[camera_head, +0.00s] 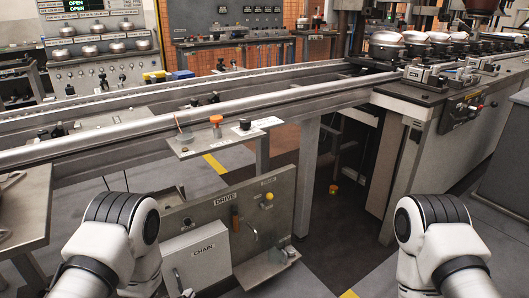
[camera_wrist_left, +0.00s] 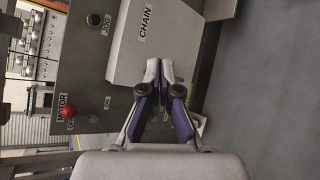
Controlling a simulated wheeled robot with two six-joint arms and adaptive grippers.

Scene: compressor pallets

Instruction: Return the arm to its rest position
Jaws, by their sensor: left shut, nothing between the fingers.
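My left gripper (camera_wrist_left: 163,75) shows in the left wrist view with its two purple-and-grey fingers together and nothing between them. Its tips are in front of a grey box marked CHAIN (camera_wrist_left: 165,35); I cannot tell how far apart they are. In the head view my left arm (camera_head: 115,235) comes in at the lower left, and only a small part of its gripper (camera_head: 186,292) shows at the bottom edge. My right arm (camera_head: 440,240) is at the lower right; its gripper is out of the frame.
A panel marked DRIVE (camera_head: 215,215) carries the CHAIN box (camera_head: 196,255) in front of my left arm. A long conveyor rail (camera_head: 130,132) runs behind it. A workbench with compressor parts (camera_head: 425,140) stands at the right. Open floor (camera_head: 325,250) lies between my arms.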

